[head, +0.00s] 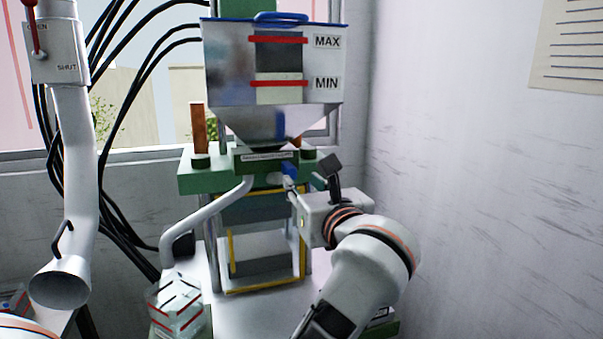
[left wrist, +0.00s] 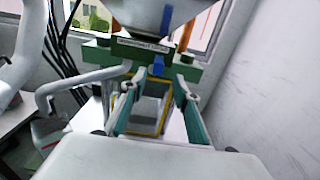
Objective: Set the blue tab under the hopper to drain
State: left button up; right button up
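The hopper (head: 230,70) is a pale box with MAX and MIN marks and a cone below, above a green block (head: 205,178). The small blue tab (head: 288,168) sits under the cone, right of a label plate (head: 265,158) too small to read. In the left wrist view the blue tab (left wrist: 158,66) stands ahead of my fingers, roughly between them. My left gripper (head: 287,183) is just below the tab, partly seen edge-on. In the left wrist view the left gripper (left wrist: 158,88) has its fingers wide apart with nothing between them. My right gripper is not in view.
A grey pipe (head: 205,213) bends down left from under the hopper to a clear container (head: 180,305) with dark and red stripes. A wide white tube (head: 72,180) with a red lever marked OPEN and SHUT stands left. Black cables hang behind. A wall closes the right side.

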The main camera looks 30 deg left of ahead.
aim_at(293, 174)
pick_arm(q)
jog(key=x, duration=0.7)
jog(key=shift+a+p, duration=0.2)
jog(key=shift+p, duration=0.15)
jog(key=shift+s, duration=0.1)
grip_shut()
